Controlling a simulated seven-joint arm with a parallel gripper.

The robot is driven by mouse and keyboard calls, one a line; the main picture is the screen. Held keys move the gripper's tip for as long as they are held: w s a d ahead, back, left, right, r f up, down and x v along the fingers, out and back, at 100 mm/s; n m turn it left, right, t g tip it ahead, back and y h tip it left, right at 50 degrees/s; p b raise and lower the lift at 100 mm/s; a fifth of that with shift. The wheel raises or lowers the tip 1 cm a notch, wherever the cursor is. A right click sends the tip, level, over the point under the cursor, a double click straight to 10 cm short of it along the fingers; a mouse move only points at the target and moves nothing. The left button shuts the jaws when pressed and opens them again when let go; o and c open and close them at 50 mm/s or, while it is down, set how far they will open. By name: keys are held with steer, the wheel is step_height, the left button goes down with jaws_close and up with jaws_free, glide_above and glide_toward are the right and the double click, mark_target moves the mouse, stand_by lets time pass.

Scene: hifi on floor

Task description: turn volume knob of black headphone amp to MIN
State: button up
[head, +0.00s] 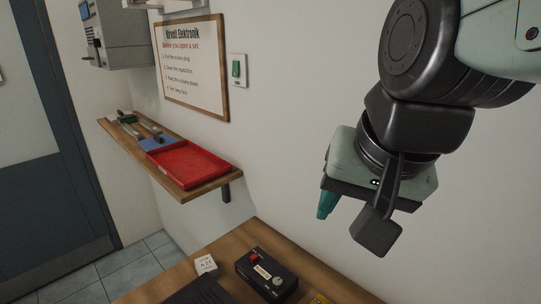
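A small black box (258,285), which looks like the headphone amp, sits on the wooden bench at the bottom of the head view. Its top has a red part (254,256), a pale label (263,272) and a light grey round knob (278,282). The markings and the knob's pointer are too small to read. My gripper (326,204) hangs in the air above and to the right of the box, well apart from it. One teal fingertip shows; the rest is hidden by the gripper body and a dark block, so its opening does not show.
On the bench (240,240), a white labelled cube (205,265) and a dark flat object (197,293) stand left of the box. A yellow item (320,298) lies to its right. A wall shelf (200,189) holds a red tray (188,165) and tools.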

steer(key=shift+o, duration=0.3)
steer(key=w+a+f+m+g+y, duration=0.1)
steer(key=w+a+f+m+g, duration=0.1)
steer(key=w+f+m, duration=0.3)
steer(key=w+a+m, duration=0.1)
steer(key=w+m, duration=0.1)
steer(key=w, duration=0.1)
steer(key=shift+w+a+f+m, duration=0.15)
steer(key=shift+w+f+m, duration=0.15)
steer(key=shift+m, duration=0.1)
steer(key=m+g+h, duration=0.2)
steer(key=m+g, duration=0.1)
steer(key=m, duration=1.4)
glide_above(277, 281)
step_height(277, 281, down, 22)
step_height(277, 281, down, 10)
steer(key=shift+f, duration=0.15)
steer(key=shift+c, duration=0.3)
steer(key=shift+n, duration=0.3)
jaws_close()
